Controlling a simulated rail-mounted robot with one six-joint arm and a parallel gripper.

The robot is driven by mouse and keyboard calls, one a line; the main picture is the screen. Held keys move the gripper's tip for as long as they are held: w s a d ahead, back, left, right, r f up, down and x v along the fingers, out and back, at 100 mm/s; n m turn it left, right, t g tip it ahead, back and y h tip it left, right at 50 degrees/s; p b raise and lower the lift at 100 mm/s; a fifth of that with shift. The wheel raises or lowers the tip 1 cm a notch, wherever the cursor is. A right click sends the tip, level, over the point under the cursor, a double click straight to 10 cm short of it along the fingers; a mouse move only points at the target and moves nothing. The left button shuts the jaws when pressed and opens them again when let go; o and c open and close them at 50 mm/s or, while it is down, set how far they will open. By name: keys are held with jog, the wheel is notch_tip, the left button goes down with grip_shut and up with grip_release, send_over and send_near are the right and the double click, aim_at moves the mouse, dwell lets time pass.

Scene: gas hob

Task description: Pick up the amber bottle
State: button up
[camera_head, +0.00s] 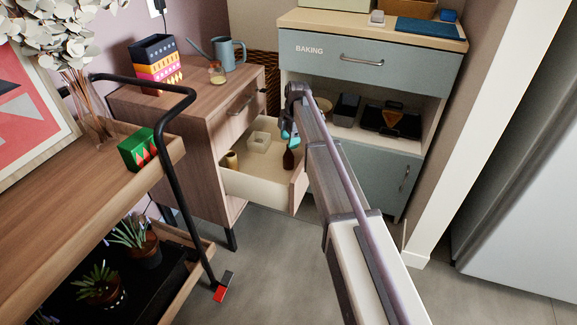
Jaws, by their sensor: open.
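A small dark brown bottle (288,159), which looks like the amber bottle, stands upright in the pulled-out drawer (252,187) of the wooden cabinet, near the drawer's front right. My gripper (289,137) is open, with teal fingertips pointing down just above the bottle's neck. It looks empty. Whether the fingers are around the neck or only above it, I cannot tell at this size. My arm comes in from the lower right and hides part of the drawer's front.
A white square container (259,142) and a tan cylinder (232,160) share the drawer. A blue-grey watering can (231,55) and patterned box (157,64) stand on the cabinet (190,86). A trolley with a black handle (165,130) is at left; the BAKING unit (345,55) stands behind.

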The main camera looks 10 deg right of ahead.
aim_at(288, 156)
jog(key=f, duration=0.1)
jog(key=f+b, duration=0.2)
jog(key=shift+a+f, duration=0.25)
jog(key=shift+f, duration=0.05)
jog(key=shift+r, duration=0.25)
grip_shut()
